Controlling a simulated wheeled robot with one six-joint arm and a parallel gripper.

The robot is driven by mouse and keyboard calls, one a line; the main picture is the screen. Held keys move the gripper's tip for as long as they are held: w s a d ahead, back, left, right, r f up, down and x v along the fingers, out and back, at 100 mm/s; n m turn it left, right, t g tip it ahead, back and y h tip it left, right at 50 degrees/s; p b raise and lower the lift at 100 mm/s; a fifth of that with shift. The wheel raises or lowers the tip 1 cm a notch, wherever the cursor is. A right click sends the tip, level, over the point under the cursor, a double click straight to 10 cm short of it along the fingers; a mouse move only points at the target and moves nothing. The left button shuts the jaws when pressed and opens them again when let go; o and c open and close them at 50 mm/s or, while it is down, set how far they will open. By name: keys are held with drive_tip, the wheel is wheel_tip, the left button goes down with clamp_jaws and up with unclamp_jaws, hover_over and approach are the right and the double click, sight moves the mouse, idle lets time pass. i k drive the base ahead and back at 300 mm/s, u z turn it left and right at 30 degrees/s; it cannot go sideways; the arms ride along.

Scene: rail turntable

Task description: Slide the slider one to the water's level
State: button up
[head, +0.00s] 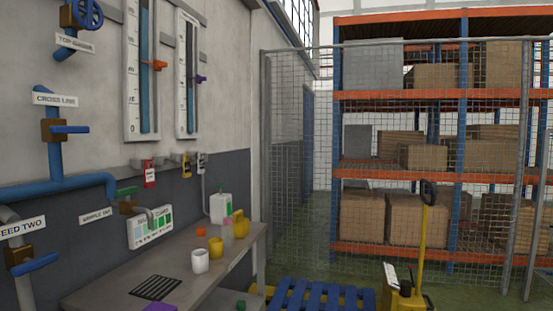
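Two upright white gauges hang on the left wall in the head view. The left gauge (133,100) has a blue column and an orange slider (155,65) on its right side. Its top is cut off by the frame edge. I cannot read which slider is labelled one. The water's exact level in either gauge is too small or cut off to tell. My gripper is not in view.
Blue pipes (53,150) with valves run along the wall at left. Below the gauges, a grey bench (110,290) holds a white cup (200,261), a yellow jug (240,224) and bottles. A blue pallet (320,295), yellow pallet truck (408,300) and mesh fence (300,170) stand to the right.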

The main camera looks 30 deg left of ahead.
sight(158, 66)
drive_tip(key=u, duration=0.2)
drive_tip(key=i, duration=1.55)
drive_tip(key=u, duration=1.4)
drive_tip(key=i, duration=0.95)
drive_tip(key=u, duration=0.9)
